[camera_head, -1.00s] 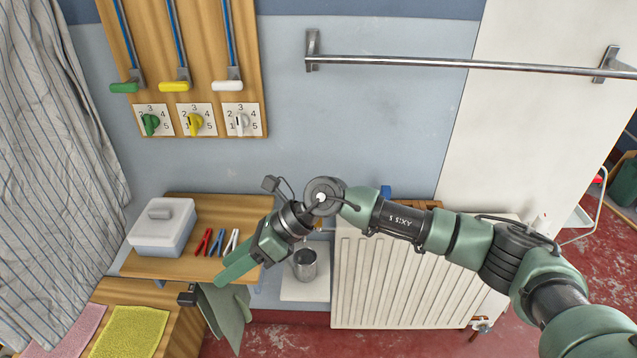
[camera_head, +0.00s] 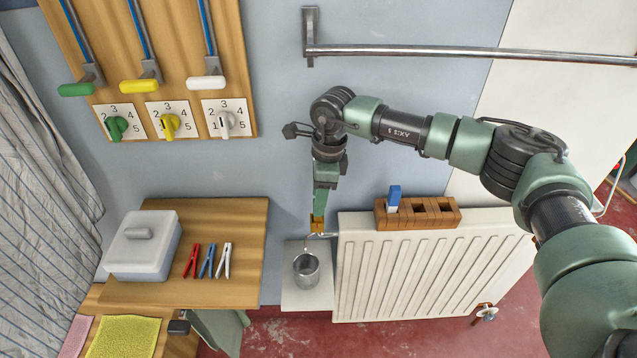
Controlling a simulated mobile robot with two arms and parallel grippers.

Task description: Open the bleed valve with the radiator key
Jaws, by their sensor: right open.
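The white ribbed radiator (camera_head: 430,265) stands against the wall right of centre. My right gripper (camera_head: 319,214) points down just off its upper left corner. A small brass-yellow piece (camera_head: 318,226) sits right at the fingertips, above a short metal fitting (camera_head: 322,236) at the radiator's side. I cannot tell whether the brass piece is the radiator key or part of the bleed valve. My right gripper is open, and its fingers partly cover this spot. A metal cup (camera_head: 306,270) stands below the fitting. My left gripper is not in view.
A wooden slotted rack (camera_head: 440,212) with a blue-topped item (camera_head: 394,196) sits on the radiator. A metal rail (camera_head: 430,52) crosses the wall above. A wooden shelf (camera_head: 235,222) at left holds a lidded box (camera_head: 142,245) and red, blue and white clothes pegs (camera_head: 208,260).

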